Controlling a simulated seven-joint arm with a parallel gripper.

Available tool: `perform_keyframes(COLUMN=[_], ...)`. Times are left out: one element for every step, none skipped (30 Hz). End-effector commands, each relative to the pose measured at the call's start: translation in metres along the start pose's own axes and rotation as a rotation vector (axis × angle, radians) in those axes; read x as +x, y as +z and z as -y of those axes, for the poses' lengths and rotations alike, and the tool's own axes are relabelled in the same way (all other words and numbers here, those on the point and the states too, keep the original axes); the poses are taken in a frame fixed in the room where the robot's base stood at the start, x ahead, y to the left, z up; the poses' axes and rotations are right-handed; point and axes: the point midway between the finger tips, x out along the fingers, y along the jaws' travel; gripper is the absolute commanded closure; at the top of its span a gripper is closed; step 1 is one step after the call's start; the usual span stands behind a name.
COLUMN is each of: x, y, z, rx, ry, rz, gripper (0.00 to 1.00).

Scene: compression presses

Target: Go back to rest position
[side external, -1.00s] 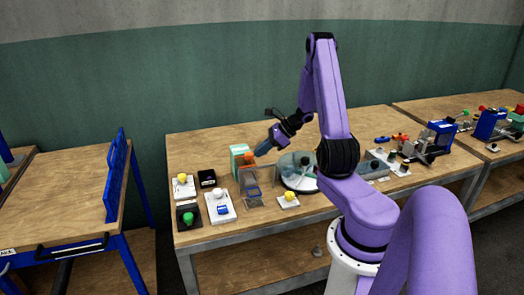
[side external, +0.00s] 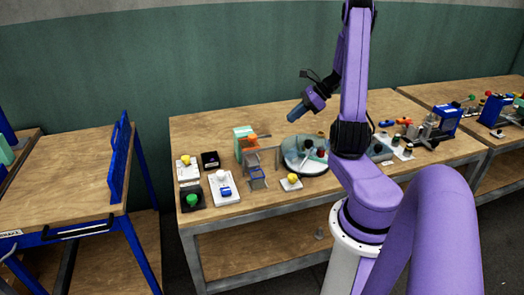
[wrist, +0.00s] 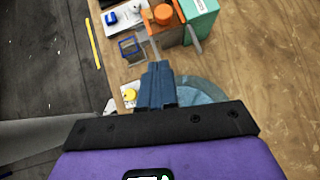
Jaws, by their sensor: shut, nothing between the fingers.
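My gripper touches nothing that I can see.
On the bench's left part stand a teal and orange press (side external: 243,140), a small blue frame (side external: 258,177), and several button boxes, including a green one (side external: 192,200) and a yellow one (side external: 291,182). A blue machine (side external: 446,119) stands right. The bench's back left is clear.

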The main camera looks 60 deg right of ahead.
Motion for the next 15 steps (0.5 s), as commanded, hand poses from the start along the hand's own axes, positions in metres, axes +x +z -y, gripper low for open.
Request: perform_keyframes(x=[0.008, 0.013, 0.020, 0.026, 0.032, 0.040, 0.045, 0.050, 0.057, 0.061, 0.065, 0.070, 0.074, 0.077, 0.081], y=[0.011, 0.018, 0.028, 0.036, 0.044, 0.054, 0.062, 0.069, 0.077, 0.084, 0.090, 0.097, 0.102, 0.107, 0.114], z=[-0.005, -0.010, -0.016, -0.022, -0.029, -0.038, -0.046, -0.053, -0.064, -0.072, -0.080, -0.091, -0.100, -0.108, -0.120], rx=[-0.052, -0.089, -0.145, -0.192, -0.241, -0.311, -0.361, -0.413, -0.481, -0.533, -0.585, -0.655, -0.706, -0.759, -0.830], ry=[0.036, 0.061, 0.097, 0.128, 0.161, 0.204, 0.236, 0.268, 0.309, 0.340, 0.370, 0.411, 0.442, 0.471, 0.511], rz=[-0.010, -0.017, -0.027, -0.036, -0.044, -0.055, -0.063, -0.071, -0.079, -0.086, -0.091, -0.098, -0.102, -0.106, -0.110], gripper=[1.00, 1.00, 1.00, 1.00, 1.00, 1.00, 1.00, 1.00, 1.00, 1.00, 1.00, 1.00, 1.00, 1.00, 1.00])
